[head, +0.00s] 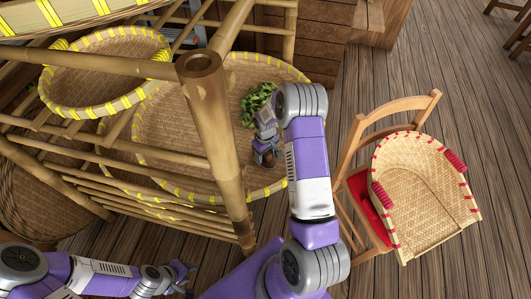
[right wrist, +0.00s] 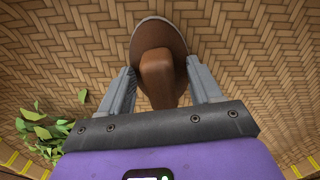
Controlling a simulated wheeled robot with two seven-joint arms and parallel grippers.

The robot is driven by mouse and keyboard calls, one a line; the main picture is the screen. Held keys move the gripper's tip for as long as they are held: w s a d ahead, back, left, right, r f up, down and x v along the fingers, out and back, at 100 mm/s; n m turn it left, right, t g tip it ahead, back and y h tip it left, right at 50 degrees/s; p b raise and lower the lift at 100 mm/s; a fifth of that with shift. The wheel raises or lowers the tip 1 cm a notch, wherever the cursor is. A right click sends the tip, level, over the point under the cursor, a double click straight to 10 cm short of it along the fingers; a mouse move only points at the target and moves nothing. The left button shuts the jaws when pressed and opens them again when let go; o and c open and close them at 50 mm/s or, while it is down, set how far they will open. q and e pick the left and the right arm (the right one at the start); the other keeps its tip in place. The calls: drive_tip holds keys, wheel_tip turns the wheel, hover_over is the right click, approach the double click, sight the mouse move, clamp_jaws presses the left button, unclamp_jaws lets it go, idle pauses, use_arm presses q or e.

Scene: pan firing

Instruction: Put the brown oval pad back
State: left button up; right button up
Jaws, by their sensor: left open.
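The brown oval pad (right wrist: 157,75) has a dark rounded disc and a lighter brown block-like handle. In the right wrist view it lies between the two fingers of my right gripper (right wrist: 160,64). Gaps show beside the handle; I cannot tell whether the fingertips press on the disc. In the head view the pad (head: 266,158) is small and partly hidden by my right gripper (head: 266,148), over the large round woven tray (head: 215,92). I cannot tell whether it touches the tray. My left gripper (head: 186,279) is open and empty at the lower left, away from the pad.
Green leaves (head: 257,103) lie in the large tray beside my right gripper; they show in the wrist view too (right wrist: 42,132). A bamboo rack post (head: 215,140) stands close left of my right arm. A smaller basket (head: 105,72) sits upper left. A chair with a woven basket (head: 425,190) stands right.

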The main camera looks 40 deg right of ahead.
drive_tip(key=shift+r, duration=0.45)
drive_tip(key=r, duration=0.2)
drive_tip(key=r+p, duration=0.1)
drive_tip(key=r, duration=0.1)
drive_tip(key=r+p, duration=0.1)
drive_tip(key=r, duration=0.1)
drive_tip(key=shift+w+r, duration=0.3)
drive_tip(key=shift+r, duration=0.05)
